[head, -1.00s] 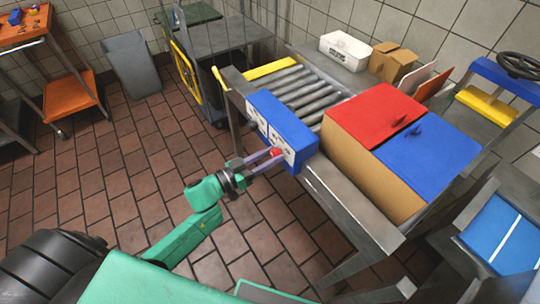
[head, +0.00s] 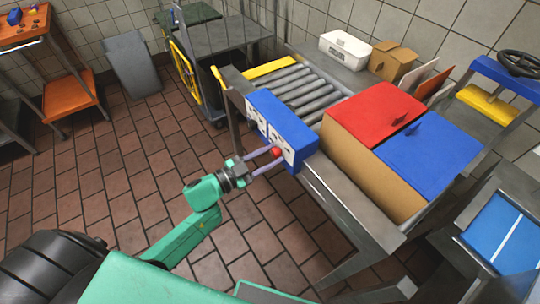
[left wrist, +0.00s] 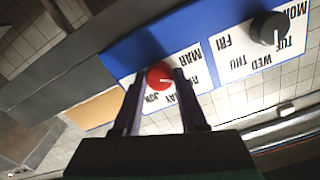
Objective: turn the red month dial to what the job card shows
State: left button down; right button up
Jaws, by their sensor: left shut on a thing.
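The red month dial (head: 276,152) sits on a white label on the front of the blue box at the end of the roller conveyor. It also shows in the left wrist view (left wrist: 159,75), with a small white mark on its face. Its label, upside down there, reads MAR and JUN, with other months partly hidden by a finger. My left gripper (head: 272,157) is shut on the dial, one finger on each side; the fingers also show in the wrist view (left wrist: 160,88). I cannot make out a job card. My right gripper is not in view.
A black weekday dial (left wrist: 269,28) sits beside the red one on the same blue box (head: 283,120). Behind are conveyor rollers (head: 293,83) and a carton with red and blue lids (head: 372,112). The tiled floor (head: 120,190) in front is clear.

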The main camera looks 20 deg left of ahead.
pick_arm(q)
jog(key=m, duration=0.2)
jog(key=m+b, duration=0.1)
jog(key=m, duration=0.2)
jog(key=shift+f+m+b, duration=0.2)
jog(key=shift+m+b, duration=0.1)
jog(key=m+b, duration=0.2)
jog(key=m, duration=0.2)
jog(key=m+b, duration=0.1)
jog(key=m, duration=0.2)
jog(key=shift+f+b, duration=0.1)
jog(key=shift+b, duration=0.25)
jog(key=m+b, duration=0.2)
jog(key=m, duration=0.1)
jog(key=shift+f+m, duration=0.1)
jog(key=shift+m, duration=0.3)
jog(key=shift+m+b, duration=1.6)
jog(key=shift+m, duration=0.4)
jog(key=shift+c, duration=2.2)
grip_release()
jog(key=shift+r, duration=0.25)
